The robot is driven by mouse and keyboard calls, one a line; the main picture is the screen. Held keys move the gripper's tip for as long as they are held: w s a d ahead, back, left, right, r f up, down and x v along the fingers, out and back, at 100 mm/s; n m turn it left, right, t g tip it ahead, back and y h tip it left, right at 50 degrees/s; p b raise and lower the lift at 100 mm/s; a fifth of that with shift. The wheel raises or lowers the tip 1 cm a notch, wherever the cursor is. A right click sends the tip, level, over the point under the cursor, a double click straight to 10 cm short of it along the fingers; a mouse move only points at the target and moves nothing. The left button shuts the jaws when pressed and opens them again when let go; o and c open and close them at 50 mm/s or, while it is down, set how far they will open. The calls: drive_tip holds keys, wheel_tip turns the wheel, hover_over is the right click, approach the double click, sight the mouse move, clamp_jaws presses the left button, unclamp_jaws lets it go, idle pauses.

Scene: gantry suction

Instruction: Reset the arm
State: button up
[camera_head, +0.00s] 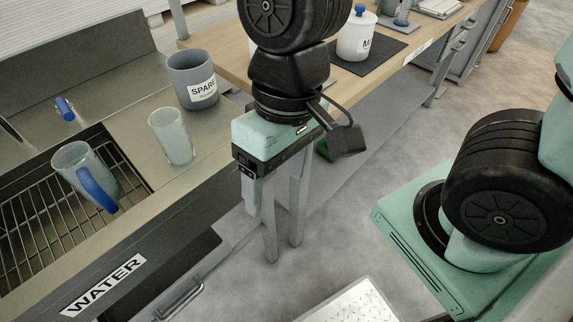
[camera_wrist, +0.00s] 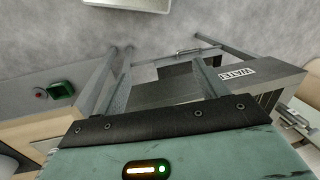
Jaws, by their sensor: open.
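My gripper (camera_head: 283,250) hangs from my arm in the middle of the head view, its fingers pointing down in front of the counter and workbench. Its body is mint green with a black plate, and two long grey fingers extend from it. The fingers are apart, with nothing held between them. In the wrist view, my gripper (camera_wrist: 160,68) shows both fingers spread, with the counter front and grey floor beyond them. The upper part of my arm is cut off by the top of the head view.
At left, a sink counter holds a clear mug with a blue handle (camera_head: 76,166) on a rack, a frosted cup (camera_head: 172,137) and a grey SPARE pot (camera_head: 191,78). A white canister (camera_head: 357,38) stands on a dark mat (camera_head: 386,51) on the wooden bench.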

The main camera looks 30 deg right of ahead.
drive_tip(key=n, duration=0.1)
drive_tip(key=d+n+t+h, duration=0.1)
drive_tip(key=n, duration=0.1)
drive_tip(key=shift+w+d+r, duration=0.1)
drive_tip(key=shift+d+r, duration=0.05)
drive_tip(key=shift+d, duration=0.15)
drive_tip(key=shift+r+p, duration=0.95)
